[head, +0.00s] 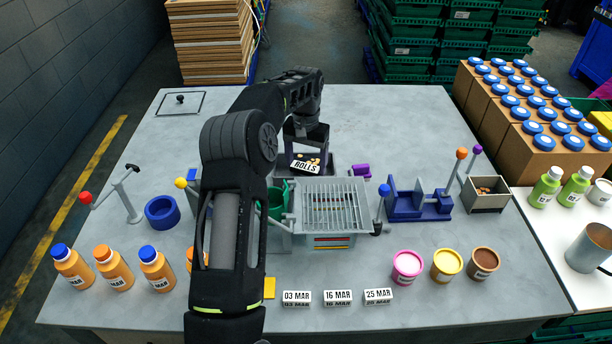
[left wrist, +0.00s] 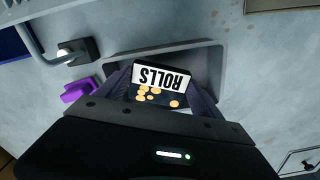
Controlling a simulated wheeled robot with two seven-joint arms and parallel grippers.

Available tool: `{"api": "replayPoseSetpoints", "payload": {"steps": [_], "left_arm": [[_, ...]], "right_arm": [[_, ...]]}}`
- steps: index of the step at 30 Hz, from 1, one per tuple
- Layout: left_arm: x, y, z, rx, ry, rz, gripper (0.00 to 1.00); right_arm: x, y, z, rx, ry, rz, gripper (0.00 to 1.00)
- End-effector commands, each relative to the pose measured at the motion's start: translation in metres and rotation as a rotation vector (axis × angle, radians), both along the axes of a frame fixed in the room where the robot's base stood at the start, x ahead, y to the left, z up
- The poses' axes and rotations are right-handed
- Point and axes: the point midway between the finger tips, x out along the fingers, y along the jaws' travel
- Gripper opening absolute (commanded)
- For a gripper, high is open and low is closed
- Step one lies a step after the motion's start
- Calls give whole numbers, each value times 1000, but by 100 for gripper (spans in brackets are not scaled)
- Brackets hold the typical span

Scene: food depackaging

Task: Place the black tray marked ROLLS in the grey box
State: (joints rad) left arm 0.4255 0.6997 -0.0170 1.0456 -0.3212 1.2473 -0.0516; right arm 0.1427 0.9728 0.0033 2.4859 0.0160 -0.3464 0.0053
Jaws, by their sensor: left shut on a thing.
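The small black tray marked ROLLS (head: 306,164) is held in my left gripper (head: 306,143) behind the grated grey unit. It also shows in the left wrist view (left wrist: 158,92), with a white label and several small orange-yellow round pieces in it. The fingers of my left gripper (left wrist: 160,95) are shut on it, one at each side. A shallow grey box (left wrist: 150,53) with a raised rim lies beneath and around the tray in the left wrist view. Whether the tray touches its floor is hidden. My right gripper is not in view.
A grey unit with a grated top (head: 332,205) stands in front of the held tray. A purple piece (head: 360,170) lies just to its right. A blue fixture (head: 418,203) and a small grey bin (head: 487,194) stand further right. The table's back right is clear.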

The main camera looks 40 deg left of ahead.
Motion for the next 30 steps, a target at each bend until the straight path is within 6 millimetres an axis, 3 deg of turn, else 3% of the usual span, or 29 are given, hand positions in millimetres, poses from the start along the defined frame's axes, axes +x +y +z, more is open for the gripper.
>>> {"api": "replayPoseSetpoints", "payload": {"steps": [8, 16, 29, 30], "left_arm": [[0, 0, -2, 0, -1, 0, 28], [0, 0, -37, 0, -1, -1, 28], [0, 0, -40, 0, -1, -1, 28], [0, 0, -40, 0, -1, -1, 78]], "right_arm": [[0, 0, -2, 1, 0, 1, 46], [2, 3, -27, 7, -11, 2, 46], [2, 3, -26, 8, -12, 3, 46], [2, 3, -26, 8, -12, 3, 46]]}}
